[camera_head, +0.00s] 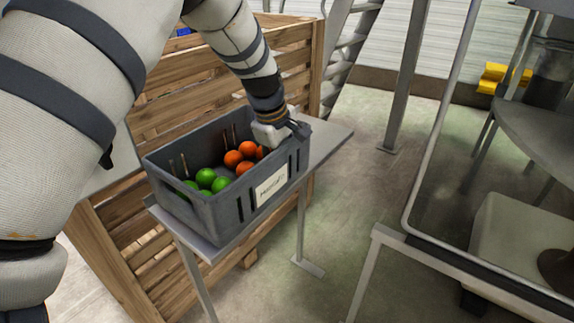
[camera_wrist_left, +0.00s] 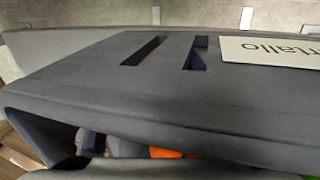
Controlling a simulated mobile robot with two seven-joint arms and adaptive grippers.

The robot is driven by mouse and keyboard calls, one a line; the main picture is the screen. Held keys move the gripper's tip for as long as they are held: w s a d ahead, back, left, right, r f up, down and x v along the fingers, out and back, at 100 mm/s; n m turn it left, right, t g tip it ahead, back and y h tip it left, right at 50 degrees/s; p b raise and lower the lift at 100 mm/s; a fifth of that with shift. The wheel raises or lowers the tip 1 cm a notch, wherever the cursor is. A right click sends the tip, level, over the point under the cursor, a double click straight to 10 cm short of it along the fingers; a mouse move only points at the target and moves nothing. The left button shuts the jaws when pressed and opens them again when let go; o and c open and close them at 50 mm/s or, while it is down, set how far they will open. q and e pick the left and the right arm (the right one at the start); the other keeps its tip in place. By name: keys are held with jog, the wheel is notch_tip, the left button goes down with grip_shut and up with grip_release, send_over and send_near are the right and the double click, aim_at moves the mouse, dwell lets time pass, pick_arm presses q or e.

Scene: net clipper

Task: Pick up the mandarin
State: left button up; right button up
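Several orange mandarins (camera_head: 233,159) lie in the right part of a grey crate (camera_head: 225,207), and one is partly covered by my left gripper. My left gripper (camera_head: 284,136) is at the crate's far right end, close to the rim and beside the mandarins. Its fingertips are hidden, so I cannot tell whether it is open or shut. The left wrist view shows the slotted crate wall (camera_wrist_left: 95,85) close up, with a small patch of orange mandarin (camera_wrist_left: 165,153) below its edge. My right gripper is not in view.
Several green fruits (camera_head: 205,178) lie in the crate's left part. A white label (camera_head: 271,187) is on its front wall. The crate stands on a grey table (camera_head: 327,142). A slatted wooden crate (camera_head: 180,98) is behind it. A metal frame (camera_head: 432,125) stands to the right, across open floor.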

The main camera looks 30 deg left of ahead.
pick_arm(q)
jog(key=c, duration=0.8)
jog(key=shift+c, duration=0.2)
notch_tip(320, 180, up, 18)
